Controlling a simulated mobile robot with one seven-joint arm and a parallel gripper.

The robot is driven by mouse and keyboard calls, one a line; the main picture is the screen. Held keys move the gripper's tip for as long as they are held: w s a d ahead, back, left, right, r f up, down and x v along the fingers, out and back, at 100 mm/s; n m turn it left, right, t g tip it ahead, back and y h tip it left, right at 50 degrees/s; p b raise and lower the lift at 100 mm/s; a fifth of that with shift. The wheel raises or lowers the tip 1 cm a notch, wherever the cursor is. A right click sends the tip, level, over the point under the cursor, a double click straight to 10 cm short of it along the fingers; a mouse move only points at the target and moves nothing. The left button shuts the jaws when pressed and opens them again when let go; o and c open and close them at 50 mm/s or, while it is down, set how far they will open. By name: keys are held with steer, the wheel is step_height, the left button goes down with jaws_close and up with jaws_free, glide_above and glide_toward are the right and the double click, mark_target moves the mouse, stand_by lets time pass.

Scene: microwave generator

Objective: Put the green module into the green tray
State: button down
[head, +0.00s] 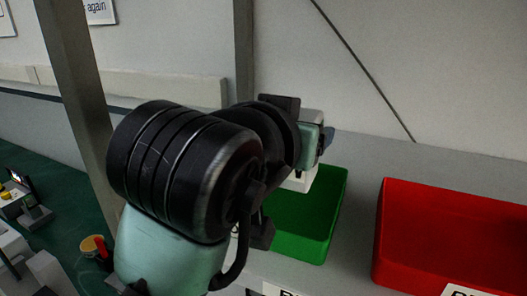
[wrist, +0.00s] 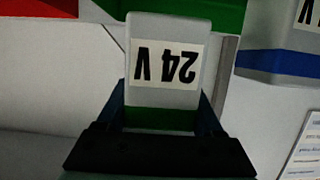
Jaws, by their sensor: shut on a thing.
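The green module (wrist: 163,60) is a white block with a 24 V label and a green band at its near end. In the wrist view it stands between the two fingers of my gripper (wrist: 163,106), which is shut on it. The green tray (head: 318,222) is on the grey bench, right of my arm in the head view. A white piece, probably the module, shows below my wrist at the tray's far left part. Its height relative to the tray is unclear. The green tray also shows at the top of the wrist view (wrist: 228,14).
A red tray (head: 450,225) stands right of the green one, with a gap of bench between them; it also shows top left in the wrist view (wrist: 40,8). A blue-banded block (wrist: 282,62) is at the wrist view's upper right. A wall closes the back.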

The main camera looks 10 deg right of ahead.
steer(key=shift+w+f, duration=0.1)
steer(key=shift+f, duration=2.3)
steer(key=shift+d, duration=0.1)
steer(key=shift+f, duration=0.2)
jaws_free()
